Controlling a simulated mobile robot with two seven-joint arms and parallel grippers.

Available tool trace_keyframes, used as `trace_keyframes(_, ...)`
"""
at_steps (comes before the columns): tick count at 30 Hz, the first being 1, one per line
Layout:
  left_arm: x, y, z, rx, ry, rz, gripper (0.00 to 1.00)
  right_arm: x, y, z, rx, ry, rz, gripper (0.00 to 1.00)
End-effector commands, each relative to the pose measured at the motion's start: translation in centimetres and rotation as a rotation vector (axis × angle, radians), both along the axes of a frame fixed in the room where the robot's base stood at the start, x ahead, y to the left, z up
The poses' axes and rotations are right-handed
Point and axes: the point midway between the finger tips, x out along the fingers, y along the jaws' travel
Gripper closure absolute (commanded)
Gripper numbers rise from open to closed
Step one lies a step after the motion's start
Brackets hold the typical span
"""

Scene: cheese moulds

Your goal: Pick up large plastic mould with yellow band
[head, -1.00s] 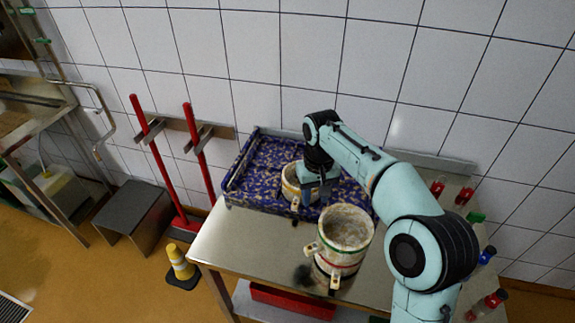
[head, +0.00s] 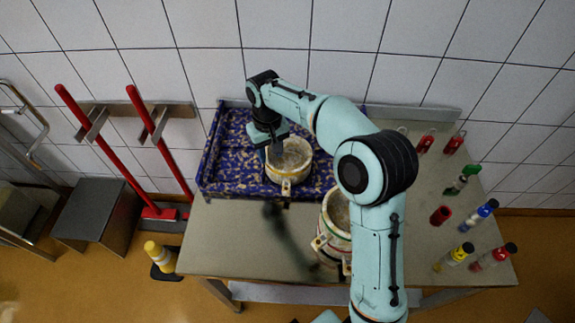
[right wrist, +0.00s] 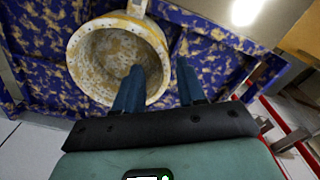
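A round cream mould (head: 289,167) with handles and a yellowish band sits upright in the blue patterned tray (head: 222,150). It also shows in the right wrist view (right wrist: 88,62), its open top towards the camera. My right gripper (head: 270,143) is at the mould's left rim in the head view. In the right wrist view the gripper's (right wrist: 160,82) blue fingers are apart. One finger overlaps the mould's opening and the other is outside its wall. I cannot tell how deep they reach. My left gripper is not in view.
Banded moulds (head: 325,240), with red and green showing, stand at the table's front, partly hidden by my right arm. Several coloured bottles (head: 487,209) stand on the table's (head: 225,232) right. Red-handled tools (head: 110,150) lean at the left wall. The table's front left is clear.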

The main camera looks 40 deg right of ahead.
Motion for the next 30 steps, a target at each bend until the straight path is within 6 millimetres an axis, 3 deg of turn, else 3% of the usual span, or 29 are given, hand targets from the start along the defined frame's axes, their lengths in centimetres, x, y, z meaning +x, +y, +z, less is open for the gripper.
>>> trace_keyframes(8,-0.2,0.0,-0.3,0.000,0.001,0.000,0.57,0.0,0.2,-2.3,0.000,0.001,0.001,0.60)
trace_keyframes(16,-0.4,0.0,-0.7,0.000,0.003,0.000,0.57,0.0,0.6,-6.1,0.000,0.001,-0.001,0.60)
trace_keyframes(25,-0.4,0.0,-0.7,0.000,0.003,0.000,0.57,0.1,0.6,-6.6,0.000,-0.002,-0.001,0.60)
trace_keyframes(26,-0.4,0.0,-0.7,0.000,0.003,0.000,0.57,0.1,0.6,-6.6,0.000,-0.002,0.000,0.64)
trace_keyframes(29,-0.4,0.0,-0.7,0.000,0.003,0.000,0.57,0.1,0.6,-6.6,0.000,-0.002,0.000,0.96)
trace_keyframes(30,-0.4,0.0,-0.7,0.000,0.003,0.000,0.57,0.1,0.6,-6.6,0.001,-0.002,0.000,1.00)
